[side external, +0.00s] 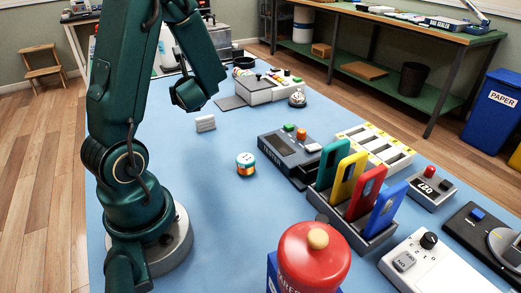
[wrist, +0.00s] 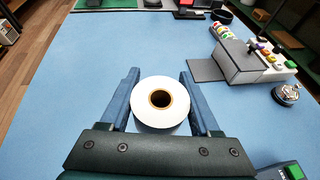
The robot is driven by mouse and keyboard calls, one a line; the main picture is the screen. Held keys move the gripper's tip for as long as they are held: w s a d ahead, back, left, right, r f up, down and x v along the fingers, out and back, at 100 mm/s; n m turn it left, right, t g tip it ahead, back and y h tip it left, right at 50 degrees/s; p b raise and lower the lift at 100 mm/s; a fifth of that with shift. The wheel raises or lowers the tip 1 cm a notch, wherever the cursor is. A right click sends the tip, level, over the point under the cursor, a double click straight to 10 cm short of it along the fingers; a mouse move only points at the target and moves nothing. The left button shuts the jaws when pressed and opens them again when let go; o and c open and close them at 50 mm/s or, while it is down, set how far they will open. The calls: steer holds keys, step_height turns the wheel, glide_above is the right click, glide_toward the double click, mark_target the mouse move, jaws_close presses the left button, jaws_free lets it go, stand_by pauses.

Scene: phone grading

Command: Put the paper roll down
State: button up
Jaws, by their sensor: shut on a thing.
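The white paper roll (wrist: 146,113) with a brown core shows in the wrist view, its open end facing the camera. My gripper (wrist: 159,75) is shut on it, with one blue finger on each side of the roll. In the side external view the small white roll (side external: 205,124) shows just below the dark green end of my arm, over the left part of the blue table (side external: 190,205). The blue fingers blend with the table there. I cannot tell whether the roll's underside touches the table.
Blue table around the roll is clear. A grey device with colored buttons (side external: 262,90) and a silver bell (side external: 297,99) stand behind to the right. A rack of colored phones (side external: 358,190) stands front right.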

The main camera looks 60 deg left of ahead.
glide_above(237, 135)
step_height(237, 135, down, 7)
steer(key=shift+s+r, duration=0.1)
steer(key=shift+r, duration=0.05)
steer(key=shift+f, duration=2.05)
steer(key=shift+f, duration=0.2)
steer(key=shift+f, duration=0.35)
steer(key=o, duration=1.4)
